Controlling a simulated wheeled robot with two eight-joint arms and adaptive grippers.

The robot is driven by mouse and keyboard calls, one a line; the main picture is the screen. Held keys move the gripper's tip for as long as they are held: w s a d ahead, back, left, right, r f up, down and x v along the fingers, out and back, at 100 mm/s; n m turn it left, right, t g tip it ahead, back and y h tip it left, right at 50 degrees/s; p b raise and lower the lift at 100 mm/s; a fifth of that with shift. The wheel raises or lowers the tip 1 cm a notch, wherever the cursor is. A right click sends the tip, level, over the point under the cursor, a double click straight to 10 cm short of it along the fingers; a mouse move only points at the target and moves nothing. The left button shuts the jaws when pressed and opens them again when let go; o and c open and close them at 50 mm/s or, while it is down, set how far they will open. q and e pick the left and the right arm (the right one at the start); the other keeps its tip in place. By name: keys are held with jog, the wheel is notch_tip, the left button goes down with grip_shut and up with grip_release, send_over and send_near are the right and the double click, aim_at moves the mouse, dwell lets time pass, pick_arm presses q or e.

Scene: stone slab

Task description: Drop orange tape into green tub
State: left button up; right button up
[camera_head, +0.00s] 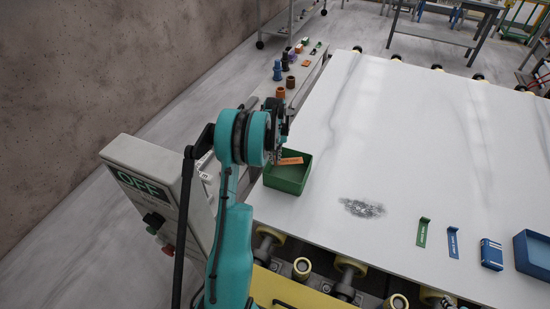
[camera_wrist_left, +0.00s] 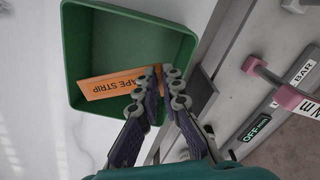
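The orange tape (camera_head: 291,161) is a flat strip with dark lettering. My left gripper (camera_head: 279,157) is over the green tub (camera_head: 287,184) at the slab's left edge. In the left wrist view, the fingertips (camera_wrist_left: 160,76) come together on one end of the orange tape (camera_wrist_left: 108,85), and the rest of the strip sticks out over the open green tub (camera_wrist_left: 72,50). The tub looks otherwise empty. Whether the tape touches the tub's floor cannot be told. My right gripper is in neither view.
On the slab (camera_head: 420,130) to the right lie a green strip (camera_head: 423,232), a blue strip (camera_head: 453,242), a blue box (camera_head: 491,254) and a blue tub (camera_head: 533,252). A grey OFF box (camera_head: 140,160) stands at left. A dark smudge (camera_head: 362,208) marks the slab.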

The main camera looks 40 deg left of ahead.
pick_arm(q)
jog(key=o, duration=0.4)
jog(key=shift+o, duration=0.2)
jog(key=shift+r, duration=0.1)
notch_tip(320, 180, up, 12)
jog(key=shift+f, duration=0.2)
